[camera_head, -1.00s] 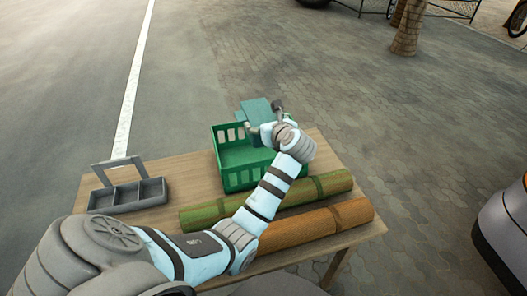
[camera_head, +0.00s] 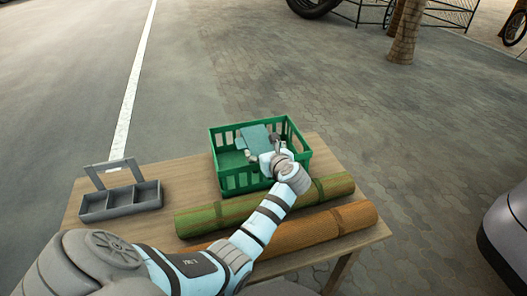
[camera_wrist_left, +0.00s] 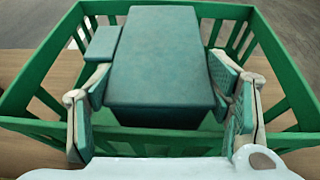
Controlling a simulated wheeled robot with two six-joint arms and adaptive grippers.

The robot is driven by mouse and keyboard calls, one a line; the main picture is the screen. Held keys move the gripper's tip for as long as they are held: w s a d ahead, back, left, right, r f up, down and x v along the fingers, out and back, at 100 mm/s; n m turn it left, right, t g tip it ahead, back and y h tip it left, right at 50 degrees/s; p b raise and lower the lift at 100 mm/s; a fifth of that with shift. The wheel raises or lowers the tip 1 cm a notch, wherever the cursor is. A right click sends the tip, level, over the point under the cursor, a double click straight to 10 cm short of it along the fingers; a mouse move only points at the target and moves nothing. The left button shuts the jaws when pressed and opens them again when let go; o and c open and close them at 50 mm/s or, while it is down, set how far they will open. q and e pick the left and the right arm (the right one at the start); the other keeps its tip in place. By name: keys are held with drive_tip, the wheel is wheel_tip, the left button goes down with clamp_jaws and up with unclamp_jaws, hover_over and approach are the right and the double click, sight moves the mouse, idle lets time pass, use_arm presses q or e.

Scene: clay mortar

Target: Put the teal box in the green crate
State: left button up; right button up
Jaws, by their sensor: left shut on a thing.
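The teal box (camera_head: 253,137) is inside the green crate's outline in the head view, above or within its opening. It also shows large in the left wrist view (camera_wrist_left: 158,60), with the crate's walls around it. The green crate (camera_head: 241,181) stands on the wooden table. My left gripper (camera_head: 262,154) reaches into the crate from the front right and is shut on the teal box, a finger on each side in the left wrist view (camera_wrist_left: 160,115). Whether the box touches the crate's floor I cannot tell. My right gripper is not in view.
A grey divided tray with a handle (camera_head: 120,200) stands at the table's left. A green bamboo-like log (camera_head: 205,220) and an orange-brown log (camera_head: 340,220) lie in front of the crate, under my left arm. Bare table (camera_head: 185,180) lies between tray and crate.

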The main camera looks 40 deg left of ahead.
use_arm(q)
drive_tip(key=shift+s+d+f, duration=0.1)
drive_tip(key=shift+s+f, duration=0.1)
drive_tip(key=shift+f, duration=0.3)
drive_tip(key=o, duration=1.4)
drive_tip(key=shift+s+f, duration=0.1)
drive_tip(key=shift+s, duration=0.1)
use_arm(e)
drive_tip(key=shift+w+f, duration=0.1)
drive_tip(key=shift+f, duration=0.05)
use_arm(q)
drive_tip(key=shift+r, duration=0.2)
drive_tip(key=shift+w+d+r+p, duration=0.1)
drive_tip(key=shift+r+p, duration=0.55)
drive_tip(key=shift+r, duration=0.05)
drive_tip(key=p+v, duration=0.1)
drive_tip(key=v, duration=0.5)
drive_tip(key=shift+d+r, duration=0.1)
drive_tip(key=shift+d, duration=0.3)
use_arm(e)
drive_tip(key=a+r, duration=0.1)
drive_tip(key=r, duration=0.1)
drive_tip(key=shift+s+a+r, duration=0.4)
